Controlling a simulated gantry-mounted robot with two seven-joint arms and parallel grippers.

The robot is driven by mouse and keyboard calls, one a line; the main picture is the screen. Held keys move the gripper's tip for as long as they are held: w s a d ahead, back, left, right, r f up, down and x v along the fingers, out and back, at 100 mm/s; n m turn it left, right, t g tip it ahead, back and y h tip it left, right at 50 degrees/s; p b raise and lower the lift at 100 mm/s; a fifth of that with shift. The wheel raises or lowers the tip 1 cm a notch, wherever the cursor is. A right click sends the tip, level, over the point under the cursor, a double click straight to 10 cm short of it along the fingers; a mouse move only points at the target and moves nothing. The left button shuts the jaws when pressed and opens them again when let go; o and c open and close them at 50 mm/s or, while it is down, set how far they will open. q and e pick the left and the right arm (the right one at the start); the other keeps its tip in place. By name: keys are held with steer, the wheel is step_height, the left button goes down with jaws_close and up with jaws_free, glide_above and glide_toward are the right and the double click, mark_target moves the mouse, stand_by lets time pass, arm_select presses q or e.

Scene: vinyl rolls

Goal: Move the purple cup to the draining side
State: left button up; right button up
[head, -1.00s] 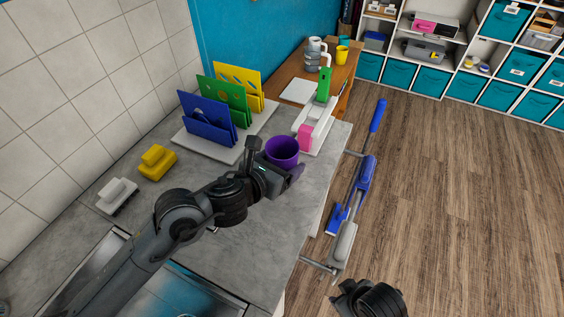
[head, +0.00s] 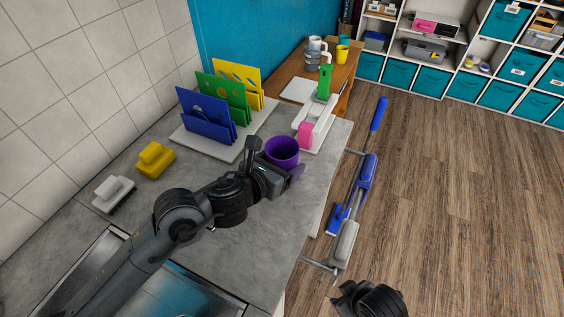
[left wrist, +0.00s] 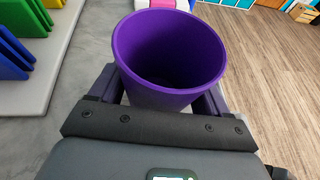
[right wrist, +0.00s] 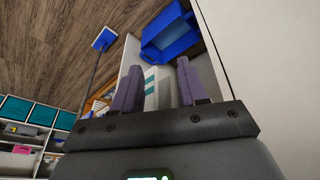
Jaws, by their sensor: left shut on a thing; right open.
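The purple cup (head: 283,152) is upright at the right part of the grey counter (head: 245,235), near the counter's right edge. My left gripper (head: 280,168) is shut on the cup from the near side. In the left wrist view the cup (left wrist: 170,85) sits between the two fingers, its open mouth facing the camera and its inside looking empty. I cannot tell whether the cup's base touches the counter. My right gripper (right wrist: 158,85) is open and empty, low beside the counter; in the head view only part of the right arm shows at the bottom.
A grey mat (head: 187,143) holds blue, green and yellow racks at the back. A yellow brush (head: 155,160) and a white brush (head: 113,193) lie left. A white holder (head: 318,135) with pink and green items stands behind the cup. Metal sink basins (head: 165,293) are in front. Mops hang right.

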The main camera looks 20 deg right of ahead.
arm_select(q)
steer(key=shift+f+b, duration=0.35)
steer(key=shift+f, duration=0.1)
steer(key=shift+f, duration=0.15)
stand_by(0.3)
steer(key=shift+f+b, duration=0.45)
steer(key=shift+b, duration=0.4)
steer(key=shift+f, duration=0.1)
steer(key=shift+f+b, duration=0.1)
steer(key=shift+b, duration=0.4)
steer(key=o, duration=1.1)
